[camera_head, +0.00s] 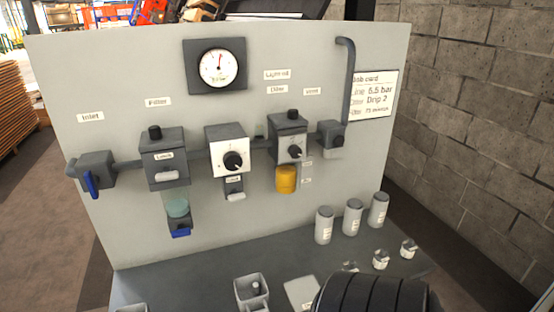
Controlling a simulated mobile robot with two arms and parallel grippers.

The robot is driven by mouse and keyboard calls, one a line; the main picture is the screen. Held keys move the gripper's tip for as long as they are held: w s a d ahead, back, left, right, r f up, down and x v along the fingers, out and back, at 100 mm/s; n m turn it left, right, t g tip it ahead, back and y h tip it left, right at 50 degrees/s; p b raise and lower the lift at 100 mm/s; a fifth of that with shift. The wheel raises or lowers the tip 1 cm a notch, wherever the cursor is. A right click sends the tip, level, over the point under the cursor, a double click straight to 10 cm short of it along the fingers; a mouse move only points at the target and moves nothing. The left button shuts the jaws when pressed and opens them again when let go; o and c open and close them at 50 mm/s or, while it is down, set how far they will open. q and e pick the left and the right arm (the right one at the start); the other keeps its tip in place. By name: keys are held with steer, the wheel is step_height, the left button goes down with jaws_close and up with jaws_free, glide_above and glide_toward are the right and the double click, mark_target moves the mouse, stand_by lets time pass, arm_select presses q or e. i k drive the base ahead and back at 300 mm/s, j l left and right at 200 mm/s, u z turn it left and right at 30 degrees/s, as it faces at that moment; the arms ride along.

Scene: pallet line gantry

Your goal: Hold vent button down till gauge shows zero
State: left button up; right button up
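The round gauge (218,68) with a white face sits in a dark square housing near the top of the grey panel. Its needle points roughly straight up; the scale numbers are too small to read. Below it, a white regulator box (227,151) with a black knob (233,161) is set in the pipe line. A small grey block with a whitish button (236,197) hangs under the regulator; its label is too blurred to read, so I cannot tell whether this is the vent button. Nothing touches it.
The inlet valve (95,170) has a blue lever. The filter (163,158) has a clear bowl, and the oiler (290,138) a yellow bowl. Several grey cylinders (324,225) and an open box (251,291) stand on the bench. A dark ribbed shape (375,294) covers the front right.

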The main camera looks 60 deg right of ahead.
mark_target(338, 140)
steer(key=z, duration=1.85)
